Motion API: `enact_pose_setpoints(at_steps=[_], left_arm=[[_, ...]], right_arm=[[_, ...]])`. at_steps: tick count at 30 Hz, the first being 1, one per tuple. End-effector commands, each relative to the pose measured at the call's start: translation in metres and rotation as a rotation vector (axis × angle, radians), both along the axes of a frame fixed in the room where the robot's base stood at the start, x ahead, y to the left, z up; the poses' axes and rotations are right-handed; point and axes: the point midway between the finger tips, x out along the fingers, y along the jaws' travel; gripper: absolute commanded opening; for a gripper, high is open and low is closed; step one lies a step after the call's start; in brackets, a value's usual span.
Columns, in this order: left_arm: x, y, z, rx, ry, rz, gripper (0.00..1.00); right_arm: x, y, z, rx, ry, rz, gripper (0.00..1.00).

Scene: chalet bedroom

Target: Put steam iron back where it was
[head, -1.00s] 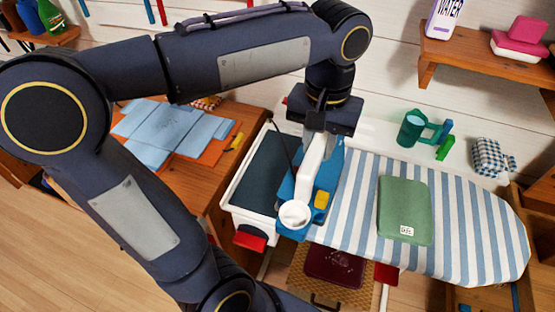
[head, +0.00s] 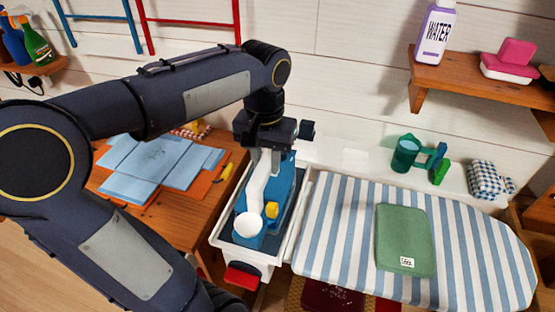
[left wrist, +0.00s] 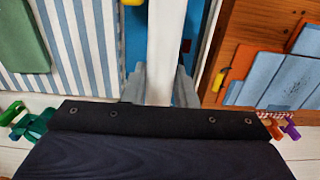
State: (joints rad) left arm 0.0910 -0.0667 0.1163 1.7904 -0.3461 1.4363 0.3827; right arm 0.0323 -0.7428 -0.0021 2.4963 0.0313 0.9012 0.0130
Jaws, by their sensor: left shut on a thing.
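The steam iron (head: 279,200) is blue with a white handle, a white round end and a yellow button. My left gripper (head: 264,158) is shut on its white handle, which also shows between the fingers in the left wrist view (left wrist: 165,50). The iron is over the white-rimmed tray (head: 222,218) with a dark inside, at the left end of the striped ironing board (head: 340,232). I cannot tell whether the iron touches the tray. My right gripper is not in view.
A folded green cloth (head: 405,240) lies on the board. Folded blue cloths (head: 160,160) lie on the wooden table at left. A green cup (head: 405,153) and a checked cloth item (head: 488,180) stand behind the board.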

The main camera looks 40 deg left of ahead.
Motion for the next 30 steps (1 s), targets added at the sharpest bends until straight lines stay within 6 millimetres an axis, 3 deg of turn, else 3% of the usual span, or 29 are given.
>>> enact_pose_setpoints(at_steps=[6,11,19,30], left_arm=[[0.009,0.017,-0.021,-0.001,-0.003,0.001,0.0],[0.012,0.022,-0.028,-0.001,-0.004,0.001,0.0],[0.014,0.027,-0.059,0.0,-0.004,0.0,0.0],[0.014,0.027,-0.064,0.0,-0.006,0.0,0.0]], right_arm=[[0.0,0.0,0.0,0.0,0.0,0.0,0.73],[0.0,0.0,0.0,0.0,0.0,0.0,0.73],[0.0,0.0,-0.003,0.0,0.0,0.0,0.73],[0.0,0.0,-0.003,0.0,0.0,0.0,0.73]])
